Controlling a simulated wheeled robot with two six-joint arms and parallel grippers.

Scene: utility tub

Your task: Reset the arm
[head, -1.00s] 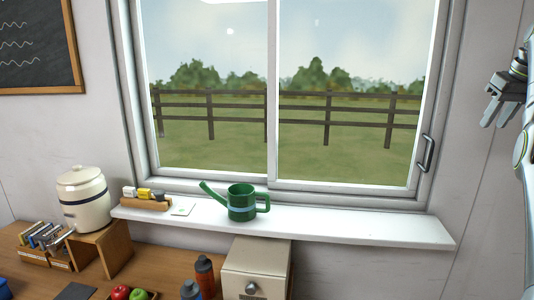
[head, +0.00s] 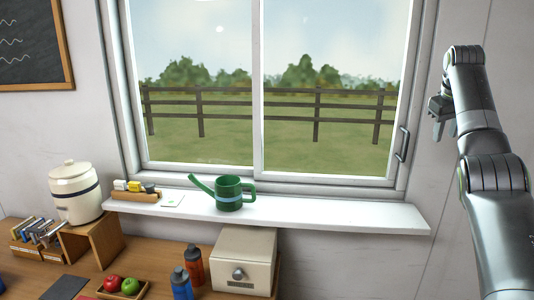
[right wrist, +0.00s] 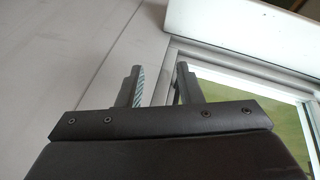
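My right arm (head: 485,150) comes in from the lower right in the head view and reaches up beside the window. My right gripper (head: 438,118) is to the right of the window frame, above the sill's right end. In the right wrist view the two fingers of the right gripper (right wrist: 160,85) stand apart with nothing between them. Behind them are the pale wall and the window frame (right wrist: 215,70). My left gripper does not show in any view.
A green watering can (head: 229,193) stands on the white sill (head: 330,216). A handle (head: 402,143) is on the window's right edge. Below are a cream box (head: 245,260), bottles (head: 181,284), a fruit tray (head: 140,292) and a crock (head: 75,192). The wall at right is bare.

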